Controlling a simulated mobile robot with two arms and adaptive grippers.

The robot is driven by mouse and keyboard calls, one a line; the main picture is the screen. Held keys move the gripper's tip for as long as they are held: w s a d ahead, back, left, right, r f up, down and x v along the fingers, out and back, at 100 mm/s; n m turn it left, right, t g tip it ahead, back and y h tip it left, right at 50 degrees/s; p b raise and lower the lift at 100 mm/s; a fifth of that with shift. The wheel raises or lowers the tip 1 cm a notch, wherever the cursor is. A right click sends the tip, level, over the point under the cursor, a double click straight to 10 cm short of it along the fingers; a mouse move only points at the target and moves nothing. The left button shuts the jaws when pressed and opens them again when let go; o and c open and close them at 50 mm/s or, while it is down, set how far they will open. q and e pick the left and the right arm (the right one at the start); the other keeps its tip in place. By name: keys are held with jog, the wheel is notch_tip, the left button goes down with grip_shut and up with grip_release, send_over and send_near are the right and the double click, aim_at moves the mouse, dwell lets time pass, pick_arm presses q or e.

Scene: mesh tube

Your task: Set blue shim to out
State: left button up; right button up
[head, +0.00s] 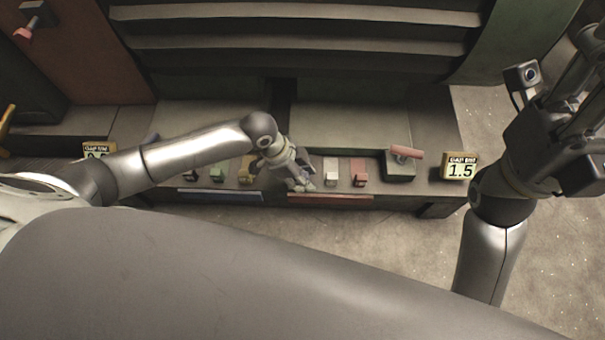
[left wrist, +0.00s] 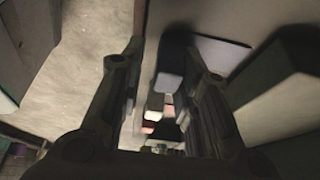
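A row of small colored shim blocks lies along the bench front in the head view. A dark block (head: 190,174), a green one (head: 217,174) and a yellow-brown one (head: 246,172) are on the left. A white one (head: 330,172) and a red one (head: 359,173) are on the right. I cannot tell surely which block is blue. My left gripper (head: 301,184) points down at the row, between the yellow-brown and white blocks. In the left wrist view its fingers (left wrist: 165,95) are apart, with a pale grey block (left wrist: 168,84) showing between them. My right gripper (head: 575,110) is raised at right, away from the bench.
A blue strip (head: 220,196) and a red strip (head: 330,199) mark the bench's front edge. A red-handled lever (head: 405,152) stands right of the blocks. A gauge reading 1.5 (head: 460,167) is at the right end. Another gauge (head: 97,149) is partly hidden by my left arm.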

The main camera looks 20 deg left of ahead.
pick_arm(q)
jog(key=v, duration=1.2)
